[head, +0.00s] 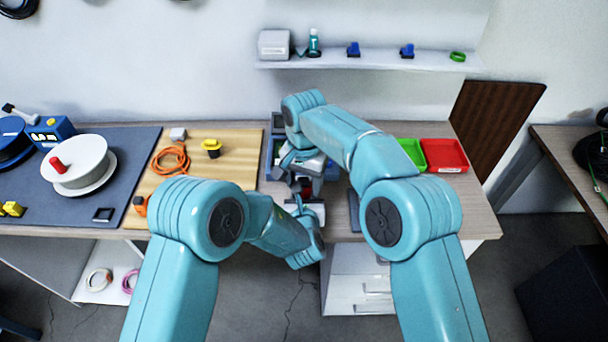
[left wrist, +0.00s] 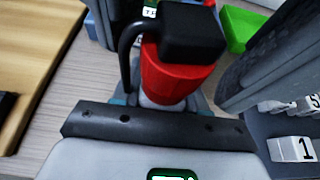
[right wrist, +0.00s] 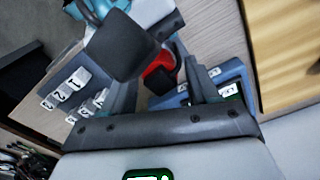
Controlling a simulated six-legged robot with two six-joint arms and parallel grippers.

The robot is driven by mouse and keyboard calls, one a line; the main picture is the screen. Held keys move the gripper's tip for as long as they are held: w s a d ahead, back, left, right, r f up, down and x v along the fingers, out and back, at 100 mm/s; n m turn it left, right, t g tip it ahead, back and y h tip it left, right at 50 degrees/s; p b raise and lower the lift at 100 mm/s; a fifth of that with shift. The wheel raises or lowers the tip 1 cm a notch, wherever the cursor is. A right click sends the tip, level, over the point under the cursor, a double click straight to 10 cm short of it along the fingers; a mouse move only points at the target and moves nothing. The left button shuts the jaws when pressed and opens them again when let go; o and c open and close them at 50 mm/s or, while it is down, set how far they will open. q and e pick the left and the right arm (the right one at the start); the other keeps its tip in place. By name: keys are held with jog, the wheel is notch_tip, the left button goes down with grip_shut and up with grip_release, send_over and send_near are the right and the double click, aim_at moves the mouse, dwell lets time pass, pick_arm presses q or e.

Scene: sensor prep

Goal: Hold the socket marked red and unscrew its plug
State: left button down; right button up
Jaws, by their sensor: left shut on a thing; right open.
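The red socket (left wrist: 172,78) stands in front of my left gripper's palm in the left wrist view, with a black plug (left wrist: 192,32) on top and a dark cable curving down beside it. My left gripper (head: 309,207) is shut on the red socket; its fingertips are largely hidden.
White number tags (left wrist: 292,149) stand on a grey-blue holder beside the socket. Green (head: 412,152) and red (head: 445,155) bins stand to the right. A wooden board (head: 235,150) with an orange cable (head: 170,160) and a white spool (head: 82,165) lie to the left.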

jog(key=c, duration=1.1)
jog(key=n, duration=1)
jog(key=o, duration=1.2)
jog(key=shift+r, duration=0.1)
